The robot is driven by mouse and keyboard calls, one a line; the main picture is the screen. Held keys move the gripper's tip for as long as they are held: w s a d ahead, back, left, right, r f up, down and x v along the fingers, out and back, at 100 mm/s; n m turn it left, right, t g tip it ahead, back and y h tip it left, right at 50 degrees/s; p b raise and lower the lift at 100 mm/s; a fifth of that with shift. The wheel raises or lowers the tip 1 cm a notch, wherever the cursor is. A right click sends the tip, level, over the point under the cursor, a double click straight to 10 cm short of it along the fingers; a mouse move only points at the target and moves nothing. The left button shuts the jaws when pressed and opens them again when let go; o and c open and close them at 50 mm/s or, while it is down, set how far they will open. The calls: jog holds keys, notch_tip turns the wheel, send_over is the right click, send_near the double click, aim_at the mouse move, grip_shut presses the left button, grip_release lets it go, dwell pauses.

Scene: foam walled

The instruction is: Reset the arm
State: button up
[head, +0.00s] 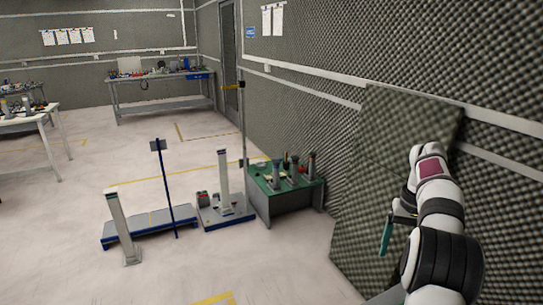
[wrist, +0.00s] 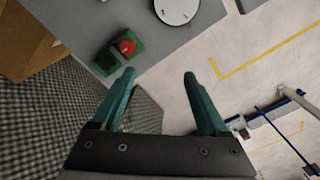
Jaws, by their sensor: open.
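My gripper (wrist: 160,75) has two teal fingers, spread apart with nothing between them in the wrist view. In the head view my gripper (head: 386,237) hangs at the right, at the end of my white and black arm, with a teal finger pointing down. My arm is bent, in front of a leaning foam panel (head: 385,130). In the wrist view a grey surface (wrist: 215,40) lies beyond the fingertips. It carries a green box with a red button (wrist: 127,47) and a round white dial (wrist: 176,10). The fingers look apart from these things.
A green-topped bench (head: 262,180) with several upright items stands mid-room, next to blue-based stands (head: 150,222). A workbench (head: 160,92) is at the back. A cardboard box (wrist: 28,40) shows in the wrist view. The pale floor (head: 290,265) in front is mostly clear.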

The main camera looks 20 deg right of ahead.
jog(key=s+a+r+n, duration=0.1)
jog(key=a+r, duration=0.2)
jog(key=a, duration=1.1)
jog(key=s+a+r+n, duration=0.1)
jog(key=a+r, duration=0.1)
jog(key=a, duration=1.1)
jog(key=s+a+f, duration=0.3)
jog(key=s+a, duration=0.4)
jog(key=s, duration=0.1)
jog(key=s+a+f+y, duration=0.1)
jog(key=s+a+f, duration=0.3)
jog(key=s+a, duration=0.4)
jog(key=shift+s+n+y, duration=0.3)
jog(key=shift+s+n, duration=0.1)
jog(key=shift+s, duration=0.1)
